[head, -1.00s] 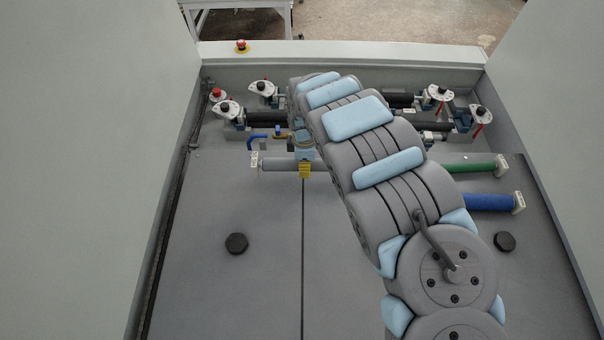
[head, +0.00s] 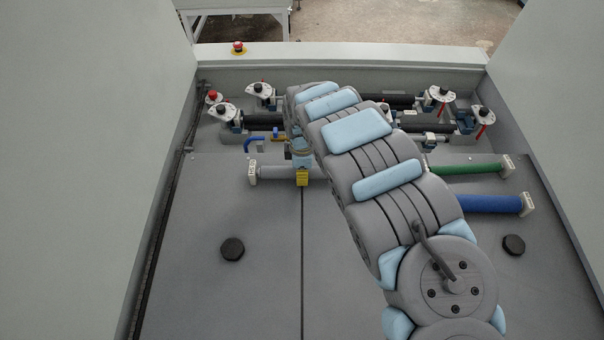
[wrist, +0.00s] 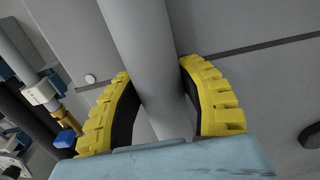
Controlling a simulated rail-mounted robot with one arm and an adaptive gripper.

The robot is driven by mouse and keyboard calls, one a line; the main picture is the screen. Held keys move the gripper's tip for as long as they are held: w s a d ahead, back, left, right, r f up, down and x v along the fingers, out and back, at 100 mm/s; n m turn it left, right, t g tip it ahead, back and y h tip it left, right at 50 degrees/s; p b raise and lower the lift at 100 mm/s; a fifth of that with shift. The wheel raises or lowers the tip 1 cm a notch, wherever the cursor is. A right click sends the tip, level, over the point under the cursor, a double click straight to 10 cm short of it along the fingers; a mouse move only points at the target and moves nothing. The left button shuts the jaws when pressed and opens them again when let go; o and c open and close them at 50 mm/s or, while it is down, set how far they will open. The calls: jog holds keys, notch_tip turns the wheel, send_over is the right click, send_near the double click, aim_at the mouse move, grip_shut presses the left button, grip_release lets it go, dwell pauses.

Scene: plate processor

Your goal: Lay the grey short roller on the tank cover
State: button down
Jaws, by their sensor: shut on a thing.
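The grey short roller (head: 277,172) lies level, left to right, over the back edge region of the grey tank cover (head: 240,295). Its pale left end block (head: 252,173) shows; its right part is hidden behind my arm. My gripper (head: 302,178) is shut on the roller. In the wrist view the roller (wrist: 145,45) runs between the two yellow fingers (wrist: 165,105). I cannot tell whether the roller touches the cover or is slightly above it.
A green roller (head: 470,168) and a blue roller (head: 490,204) lie on the right side of the cover. Black knobs (head: 232,249) (head: 513,245) stick up from it. Dark rollers (head: 265,122) with clamps sit behind. The front left of the cover is clear.

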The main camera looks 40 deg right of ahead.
jog(key=shift+f, duration=0.1)
jog(key=c, duration=0.6)
grip_release()
notch_tip(320, 180, up, 12)
jog(key=p, duration=0.3)
jog(key=shift+w, duration=0.1)
dwell(0.3)
